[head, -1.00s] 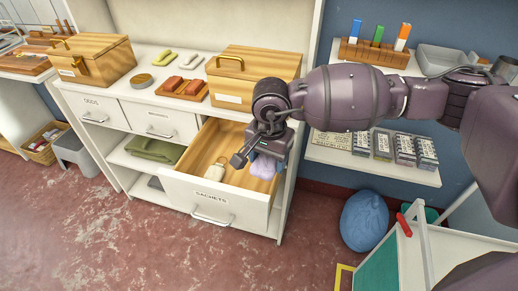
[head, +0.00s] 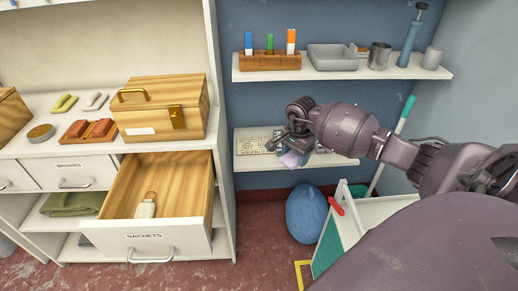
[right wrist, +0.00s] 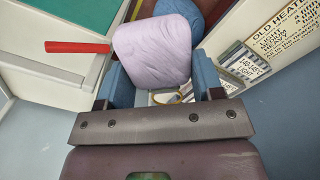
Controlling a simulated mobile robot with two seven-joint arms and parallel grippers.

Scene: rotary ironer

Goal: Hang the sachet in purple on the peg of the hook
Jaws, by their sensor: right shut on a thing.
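The purple sachet (head: 291,159) is a pale lilac pouch held in my right gripper (head: 293,147), in front of the lower wall shelf in the head view. In the right wrist view the sachet (right wrist: 152,50) sits between the blue finger pads of my right gripper (right wrist: 162,80), which is shut on it. A small yellowish ring (right wrist: 186,97) shows at the sachet's near end. I cannot make out a hook with a peg in either view. My left gripper is not in view.
The open SACHETS drawer (head: 146,238) holds a cream sachet (head: 146,206) with a ring. The upper wall shelf (head: 350,73) carries a block rack, a grey tray and cups. A blue bag (head: 306,213) and a white cart (head: 368,211) stand below right.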

